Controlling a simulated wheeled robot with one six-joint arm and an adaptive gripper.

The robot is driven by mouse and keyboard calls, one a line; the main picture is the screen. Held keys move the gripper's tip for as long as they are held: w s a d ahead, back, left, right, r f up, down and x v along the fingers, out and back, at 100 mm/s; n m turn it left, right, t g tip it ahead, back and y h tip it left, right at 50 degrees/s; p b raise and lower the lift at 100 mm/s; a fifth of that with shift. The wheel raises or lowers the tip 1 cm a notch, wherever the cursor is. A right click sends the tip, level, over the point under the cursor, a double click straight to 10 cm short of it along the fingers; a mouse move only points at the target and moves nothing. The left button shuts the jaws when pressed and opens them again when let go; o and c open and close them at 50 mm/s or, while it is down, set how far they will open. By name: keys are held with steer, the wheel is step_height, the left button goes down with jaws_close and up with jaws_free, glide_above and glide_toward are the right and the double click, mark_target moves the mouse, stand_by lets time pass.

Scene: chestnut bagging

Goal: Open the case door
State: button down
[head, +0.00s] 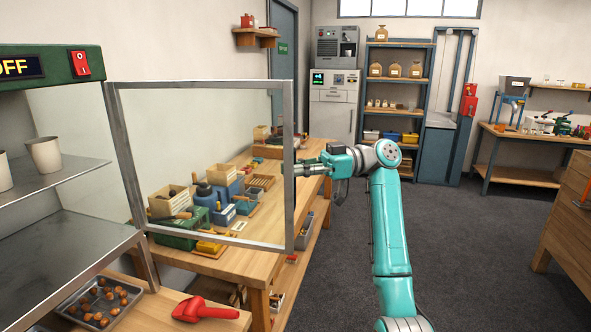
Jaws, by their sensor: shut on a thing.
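The case (42,68) stands at the left, with a green top, an OFF display and a red switch. Its glass door (204,84), framed in metal, is swung out from the case, hinged at its left side. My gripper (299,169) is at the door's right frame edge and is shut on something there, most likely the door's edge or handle. The grip point is small and partly hidden by the frame. Inside the case, pale cups (44,155) stand on the upper shelf (75,172).
A tray of chestnuts (60,308) and a red scoop (205,310) lie below the case. A wooden bench (262,262) with boxes and tools stands behind the door. Shelves (398,42) stand at the back. The floor (455,240) right of my arm is clear.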

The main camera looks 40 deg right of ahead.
stand_by(0.3)
steer(key=c, duration=1.2)
jaws_free()
steer(key=v, duration=1.2)
steer(key=shift+w, duration=0.1)
steer(key=shift+f, duration=0.15)
